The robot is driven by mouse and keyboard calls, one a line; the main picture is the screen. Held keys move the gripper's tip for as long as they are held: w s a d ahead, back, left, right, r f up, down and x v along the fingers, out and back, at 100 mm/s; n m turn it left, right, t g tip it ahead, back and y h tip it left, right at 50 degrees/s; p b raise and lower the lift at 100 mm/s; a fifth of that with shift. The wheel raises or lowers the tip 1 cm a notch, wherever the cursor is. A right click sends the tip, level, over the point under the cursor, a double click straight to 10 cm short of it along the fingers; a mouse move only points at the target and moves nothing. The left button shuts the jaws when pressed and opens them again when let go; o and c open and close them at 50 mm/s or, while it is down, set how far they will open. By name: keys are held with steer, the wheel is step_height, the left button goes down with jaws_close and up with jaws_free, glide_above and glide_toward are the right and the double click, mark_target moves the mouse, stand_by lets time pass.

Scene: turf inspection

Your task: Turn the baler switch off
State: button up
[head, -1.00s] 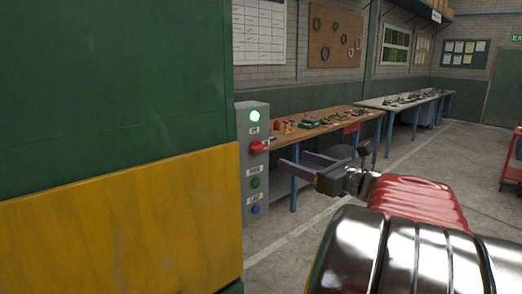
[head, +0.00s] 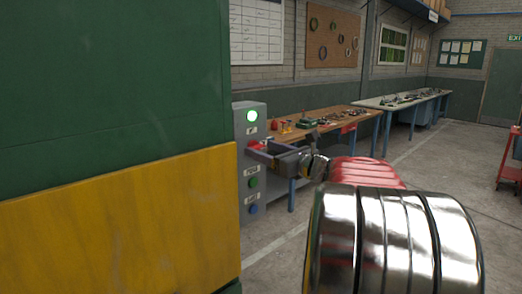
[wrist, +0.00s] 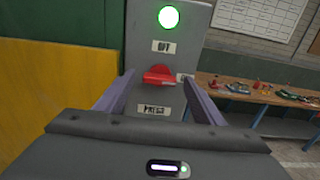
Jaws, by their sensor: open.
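The baler's grey control box (head: 240,190) stands at the edge of the green and yellow machine. The switch handle points roughly sideways, to the right. My gripper (wrist: 158,92) is open, with one finger on each side of the switch in the wrist view. I cannot tell whether the fingers touch it. In the head view my gripper (head: 259,152) is at the box and mostly hides the switch.
Below the switch are a green button (head: 253,182) and a blue button (head: 253,209). The green and yellow machine (head: 115,210) fills the left side. A workbench (head: 330,127) with small items stands behind. Open floor lies to the right.

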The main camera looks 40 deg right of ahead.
steer(key=shift+w, duration=0.75)
steer(key=shift+c, duration=0.2)
steer(key=c, duration=0.9)
steer(key=shift+a, duration=0.25)
steer(key=shift+c, duration=0.5)
steer(key=shift+d, duration=0.15)
